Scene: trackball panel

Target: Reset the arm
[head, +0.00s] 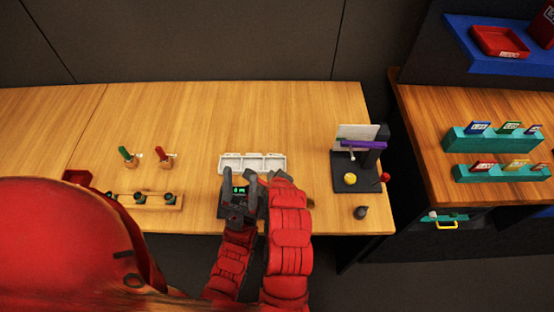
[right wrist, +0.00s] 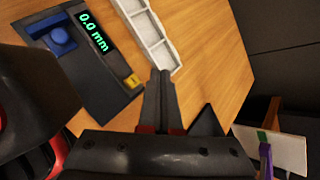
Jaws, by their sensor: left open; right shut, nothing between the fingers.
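The dark trackball panel (right wrist: 75,65) lies on the wooden table. In the head view the green display (head: 239,189) shows between the fingers of my left gripper (head: 239,174), which is open over the panel. My right gripper (head: 271,174) is beside it on the right; in the right wrist view its fingers (right wrist: 160,74) are shut with nothing between them. Much of the panel is hidden by my arms in the head view.
A white compartment tray (head: 252,156) lies just behind the panel. A dark stand (head: 358,182) with a purple arm (head: 364,145) and yellow disc (head: 350,179) is at right. A wooden block with dark knobs (head: 150,204) is at left. The table's back middle is clear.

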